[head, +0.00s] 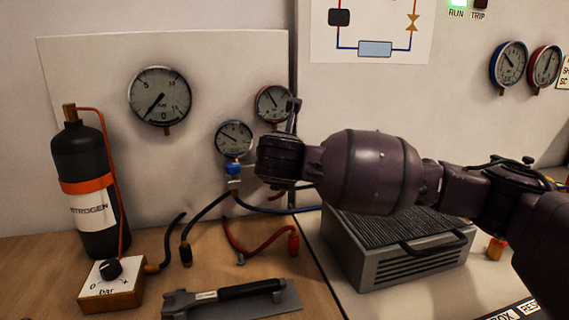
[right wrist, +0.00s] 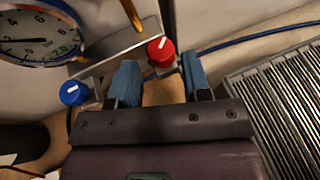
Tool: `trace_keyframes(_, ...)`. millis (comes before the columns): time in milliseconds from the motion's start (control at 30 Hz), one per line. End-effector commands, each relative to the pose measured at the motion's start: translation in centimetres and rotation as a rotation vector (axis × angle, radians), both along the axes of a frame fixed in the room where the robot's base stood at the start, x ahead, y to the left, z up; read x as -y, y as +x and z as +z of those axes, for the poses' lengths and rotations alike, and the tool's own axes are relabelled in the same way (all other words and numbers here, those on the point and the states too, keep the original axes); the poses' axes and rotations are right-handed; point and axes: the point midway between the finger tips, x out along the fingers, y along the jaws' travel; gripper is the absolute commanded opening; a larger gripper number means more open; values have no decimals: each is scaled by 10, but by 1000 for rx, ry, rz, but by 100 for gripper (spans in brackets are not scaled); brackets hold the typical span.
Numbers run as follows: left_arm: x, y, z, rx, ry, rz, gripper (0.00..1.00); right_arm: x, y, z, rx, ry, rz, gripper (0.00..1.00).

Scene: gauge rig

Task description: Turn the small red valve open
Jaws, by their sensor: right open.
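The small red valve (right wrist: 162,52) shows in the right wrist view as a round red knob with a white mark on top. It lies just beyond the fingertips, roughly in line with the gap between them. In the head view my own gripper and wrist hide it. My right gripper (right wrist: 158,76) is open, with its two blue-padded fingers apart and nothing between them. In the head view the right gripper (head: 280,155) is in front of the manifold below the gauges. I cannot tell whether a finger touches the knob. My left gripper is not in view.
A blue valve (right wrist: 74,93) sits left of the fingers; it also shows in the head view (head: 233,169). Two gauges (head: 234,139) (head: 272,103) are close by. A grey ribbed box (head: 400,255) stands under my right arm. Hoses (head: 250,240) lie on the bench.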

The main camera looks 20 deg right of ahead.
Motion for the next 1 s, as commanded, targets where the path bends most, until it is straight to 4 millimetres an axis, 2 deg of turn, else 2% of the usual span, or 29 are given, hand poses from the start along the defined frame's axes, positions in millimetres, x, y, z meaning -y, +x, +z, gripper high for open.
trace_keyframes(33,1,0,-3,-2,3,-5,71,3,9,-9,-5,1,-2,44)
trace_keyframes(300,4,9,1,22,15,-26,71,11,36,-17,-2,0,0,44)
trace_keyframes(700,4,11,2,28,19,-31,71,13,41,-16,1,0,1,44)
trace_keyframes(767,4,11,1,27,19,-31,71,13,41,-16,1,0,1,38)
trace_keyframes(933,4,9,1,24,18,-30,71,13,41,-17,1,0,1,12)
trace_keyframes(1000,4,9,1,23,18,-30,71,13,41,-17,1,0,1,10)
